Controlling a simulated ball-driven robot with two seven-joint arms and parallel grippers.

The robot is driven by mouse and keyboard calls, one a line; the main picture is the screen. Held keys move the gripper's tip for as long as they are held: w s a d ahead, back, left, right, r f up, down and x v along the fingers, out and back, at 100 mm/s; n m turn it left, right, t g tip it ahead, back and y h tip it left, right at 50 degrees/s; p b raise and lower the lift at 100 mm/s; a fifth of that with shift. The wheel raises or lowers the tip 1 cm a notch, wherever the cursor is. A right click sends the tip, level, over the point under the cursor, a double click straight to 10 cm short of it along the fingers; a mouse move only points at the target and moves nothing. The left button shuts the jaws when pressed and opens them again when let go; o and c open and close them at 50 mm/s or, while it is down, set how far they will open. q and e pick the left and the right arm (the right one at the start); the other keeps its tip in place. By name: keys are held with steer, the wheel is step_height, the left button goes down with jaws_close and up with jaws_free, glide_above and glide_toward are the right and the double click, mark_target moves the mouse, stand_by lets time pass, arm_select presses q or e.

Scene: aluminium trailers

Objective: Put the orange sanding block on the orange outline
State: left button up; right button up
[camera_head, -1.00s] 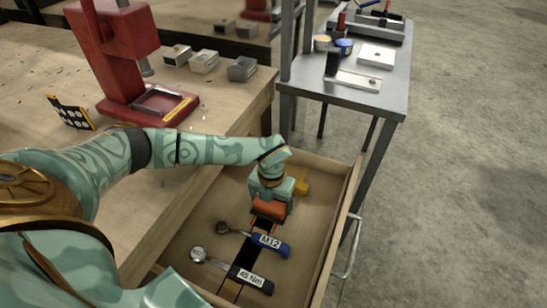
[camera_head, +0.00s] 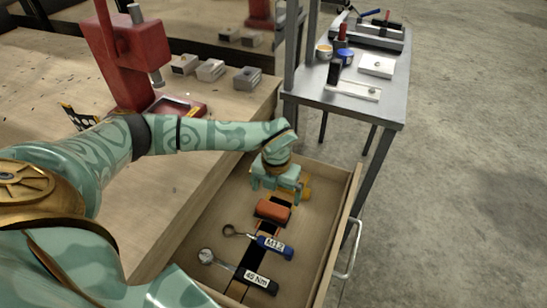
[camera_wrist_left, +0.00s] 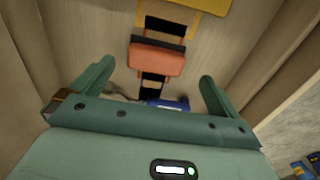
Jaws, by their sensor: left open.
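The orange sanding block (camera_head: 273,211) lies in the open wooden drawer, on a dark strip along its floor. It also shows in the left wrist view (camera_wrist_left: 157,58), ahead of and between the fingers. My left gripper (camera_head: 277,188) is open and empty, above the drawer and just beyond the block in the head view, apart from it. The wrist view shows its two fingers (camera_wrist_left: 157,75) spread wide. My right gripper is not in view.
A blue-handled tool (camera_head: 273,247) and a 45 Nm tool (camera_head: 258,281) lie nearer in the drawer (camera_head: 325,220). A yellow-orange object (camera_head: 306,189) lies beyond the block. The workbench with a red press (camera_head: 130,55) borders the left; a metal table (camera_head: 385,100) stands behind right.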

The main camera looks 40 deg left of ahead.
mark_target(276, 204)
arm_select(q)
steer(key=shift+r+p, duration=0.6)
steer(key=shift+r, duration=1.8)
